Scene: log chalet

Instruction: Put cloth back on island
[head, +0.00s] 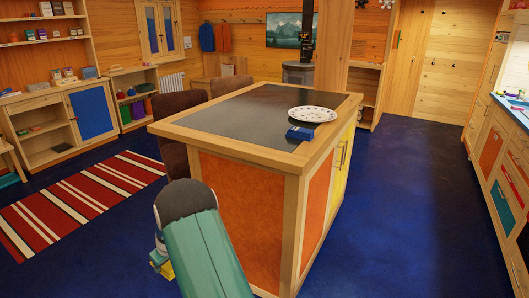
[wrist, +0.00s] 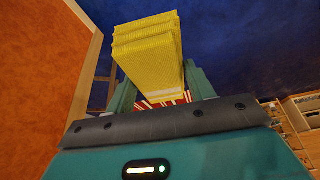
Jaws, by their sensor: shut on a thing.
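A folded yellow cloth (wrist: 147,45) is held between the two green fingers of my gripper (wrist: 160,90) in the wrist view. My gripper is shut on it. In the head view only a small yellow bit of the cloth (head: 166,271) shows below my arm, low beside the near left corner of the island. The island (head: 235,112) has a dark top with a wooden rim and orange side panels. My gripper is below the level of its top, and my arm hides most of the gripper in the head view.
A patterned plate (head: 312,114) and a small blue box (head: 299,133) sit on the island's right part. The rest of its top is clear. Brown chairs (head: 180,103) stand at its left side. A striped rug (head: 80,205) lies on the blue floor; a counter (head: 505,130) is at right.

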